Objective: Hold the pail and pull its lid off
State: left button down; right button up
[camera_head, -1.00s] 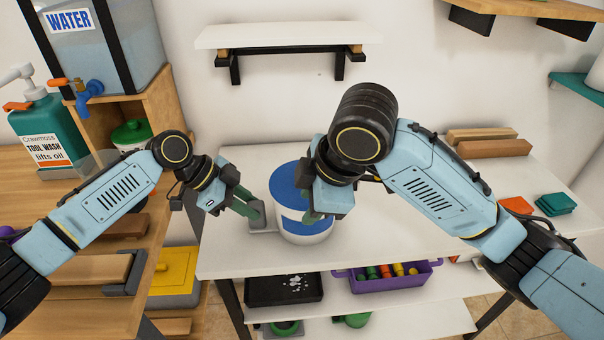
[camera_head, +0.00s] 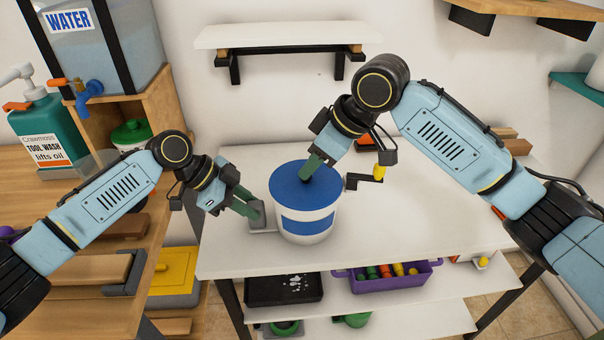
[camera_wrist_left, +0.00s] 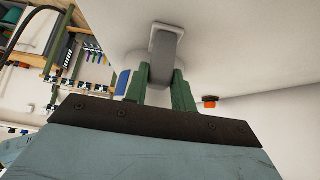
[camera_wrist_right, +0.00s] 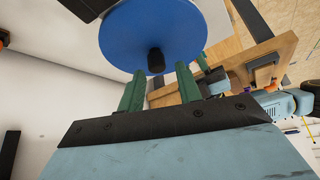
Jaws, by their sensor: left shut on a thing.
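The white pail (camera_head: 289,237) with a blue label stands upright on the white table, its round blue lid (camera_head: 287,190) on top. The lid has a black knob (camera_wrist_right: 155,60), mostly hidden by my right gripper in the head view. My left gripper (camera_head: 250,210) is shut on the grey handle (camera_wrist_left: 163,55) at the pail's left side. My right gripper (camera_head: 311,172) is over the lid at the knob. In the right wrist view its green fingers are apart, with the knob just ahead of the gap between them; I see no grip on it.
A black crank with a yellow grip (camera_head: 379,171) is right of the pail, close to my right wrist. A purple bin (camera_head: 392,285) and a black tray (camera_head: 283,290) sit on the shelf below.

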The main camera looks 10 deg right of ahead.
pick_arm(q)
jog(key=shift+s+f, duration=0.1)
jog(key=shift+f, duration=0.2)
pick_arm(e)
jog(key=shift+x, duration=1.65)
grip_shut()
jog(key=shift+s+r, duration=0.1)
jog(key=shift+r, duration=0.1)
jog(key=shift+r, duration=2.1)
